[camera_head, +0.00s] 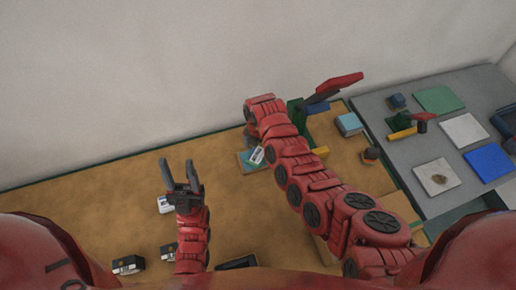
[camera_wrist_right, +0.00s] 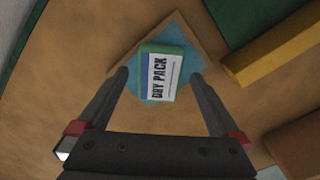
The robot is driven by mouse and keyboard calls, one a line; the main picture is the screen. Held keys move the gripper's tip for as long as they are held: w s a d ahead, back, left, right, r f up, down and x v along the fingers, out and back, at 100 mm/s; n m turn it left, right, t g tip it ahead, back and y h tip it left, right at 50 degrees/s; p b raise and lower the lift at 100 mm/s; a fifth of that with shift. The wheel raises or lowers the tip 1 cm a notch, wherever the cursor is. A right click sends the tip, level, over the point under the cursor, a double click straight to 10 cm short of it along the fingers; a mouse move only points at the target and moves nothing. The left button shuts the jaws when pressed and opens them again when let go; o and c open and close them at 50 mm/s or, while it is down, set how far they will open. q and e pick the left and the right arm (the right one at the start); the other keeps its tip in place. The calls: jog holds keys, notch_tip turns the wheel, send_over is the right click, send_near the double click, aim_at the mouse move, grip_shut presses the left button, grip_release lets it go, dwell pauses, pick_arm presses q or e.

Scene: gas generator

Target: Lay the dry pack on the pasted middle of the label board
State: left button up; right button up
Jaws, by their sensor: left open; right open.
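The dry pack (camera_wrist_right: 161,75) is a small box with a green edge and a white label reading DRY PACK. It lies on the blue middle of the label board (camera_wrist_right: 188,40), a tan-edged square turned at an angle. In the head view the pack (camera_head: 257,155) shows beside my right arm, with part of the board (camera_head: 244,163) visible. My right gripper (camera_wrist_right: 159,76) is open, its fingers on either side of the pack, with a gap visible on both sides. My left gripper (camera_head: 178,163) is open and empty over the table at the left.
Black-and-white boxes (camera_head: 128,265) lie at the front left of the wooden table (camera_head: 110,210). A yellow bar (camera_wrist_right: 275,48) and a green part lie right of the board. A grey table (camera_head: 385,125) at the right holds coloured plates.

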aim_at(258, 153)
notch_tip(258, 153, up, 10)
jog(key=p, duration=0.7)
jog(key=shift+r, duration=0.2)
